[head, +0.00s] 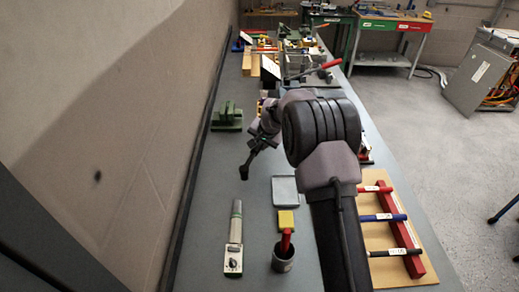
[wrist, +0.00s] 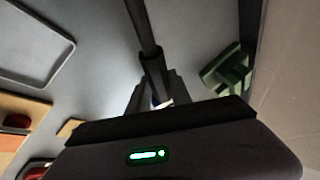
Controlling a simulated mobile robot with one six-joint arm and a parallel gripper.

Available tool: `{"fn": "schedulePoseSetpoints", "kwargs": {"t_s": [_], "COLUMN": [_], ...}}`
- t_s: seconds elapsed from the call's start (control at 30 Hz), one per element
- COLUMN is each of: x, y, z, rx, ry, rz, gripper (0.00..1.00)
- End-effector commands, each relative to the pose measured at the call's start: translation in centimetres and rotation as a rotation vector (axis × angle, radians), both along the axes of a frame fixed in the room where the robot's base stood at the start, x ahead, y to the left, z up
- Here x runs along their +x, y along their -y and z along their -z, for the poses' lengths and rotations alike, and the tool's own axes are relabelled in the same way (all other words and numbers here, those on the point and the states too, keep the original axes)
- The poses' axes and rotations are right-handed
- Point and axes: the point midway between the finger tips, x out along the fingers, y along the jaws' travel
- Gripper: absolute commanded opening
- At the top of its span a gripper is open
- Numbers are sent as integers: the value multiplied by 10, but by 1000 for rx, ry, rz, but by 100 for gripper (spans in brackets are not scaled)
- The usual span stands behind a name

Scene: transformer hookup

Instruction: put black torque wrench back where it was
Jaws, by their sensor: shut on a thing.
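My gripper (head: 268,133) is over the left part of the bench, beyond the grey pad. It is shut on a long black tool, which I take to be the black torque wrench (head: 249,164). The wrench hangs tilted, its thicker end low and toward the left. In the wrist view the black shaft (wrist: 142,25) runs up from between the fingers of my gripper (wrist: 158,100). The hand hides part of the wrench. I cannot tell whether its low end touches the bench.
A wooden board (head: 425,265) at right holds red, blue and dark-handled tools across a red bar. A grey tray (head: 285,191), yellow block (head: 286,219), dark cup (head: 283,262) and meter (head: 233,258) lie nearer. A green fixture (head: 227,117) stands by the wall.

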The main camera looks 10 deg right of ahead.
Motion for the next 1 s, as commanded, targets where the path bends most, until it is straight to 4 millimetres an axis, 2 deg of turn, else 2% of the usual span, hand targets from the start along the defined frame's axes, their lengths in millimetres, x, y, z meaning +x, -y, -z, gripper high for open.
{"fn": "schedulePoseSetpoints", "kwargs": {"t_s": [0.13, 0.3, 0.6, 0.63, 0.73, 1.0], "x": [7, 6, 6, 6, 6, 6], "y": [0, 0, 0, 0, 0, 0], "z": [9, 37, 38, 39, 38, 38], "rx": [0, -1, 0, 0, 0, 0], "ry": [1, 1, 2, 0, 0, 0], "rz": [1, 0, 0, 0, 0, 0], "gripper": [0, 0, 0, 27, 47, 47]}}
